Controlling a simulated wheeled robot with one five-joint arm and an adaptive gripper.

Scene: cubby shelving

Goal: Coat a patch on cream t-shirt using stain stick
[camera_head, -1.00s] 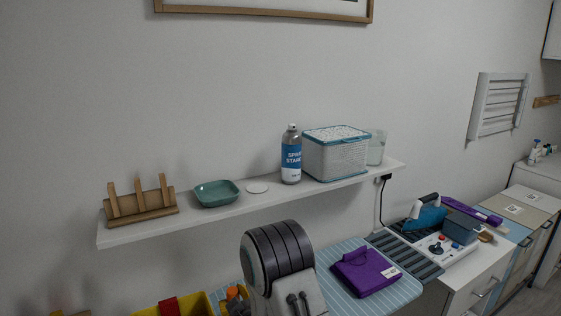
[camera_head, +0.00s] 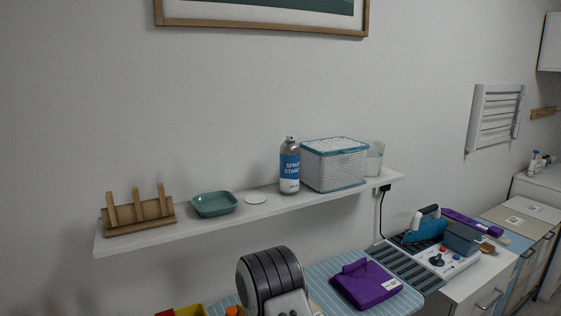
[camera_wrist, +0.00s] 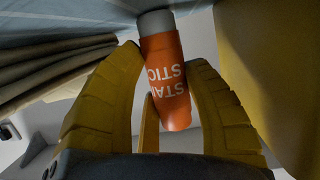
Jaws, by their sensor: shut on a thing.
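My gripper (camera_wrist: 162,100) shows in the wrist view with its yellow fingers shut on the orange stain stick (camera_wrist: 165,75). The stick's lettering is upside down, and its grey end (camera_wrist: 155,22) points to the top of the picture, near a pale striped surface. A folded beige cloth (camera_wrist: 58,65) in several layers lies at the left, apart from the stick's body; it looks like the cream t-shirt. I cannot tell whether the stick's end touches anything. In the head view my arm hides much of the ironing board, and the shirt is not clearly visible.
A folded purple cloth (camera_head: 366,284) lies on the blue striped ironing board (camera_head: 407,301). A wall shelf (camera_head: 130,242) above holds a wooden rack (camera_head: 138,214), teal dish (camera_head: 214,204), spray can (camera_head: 290,167) and basket (camera_head: 333,165).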

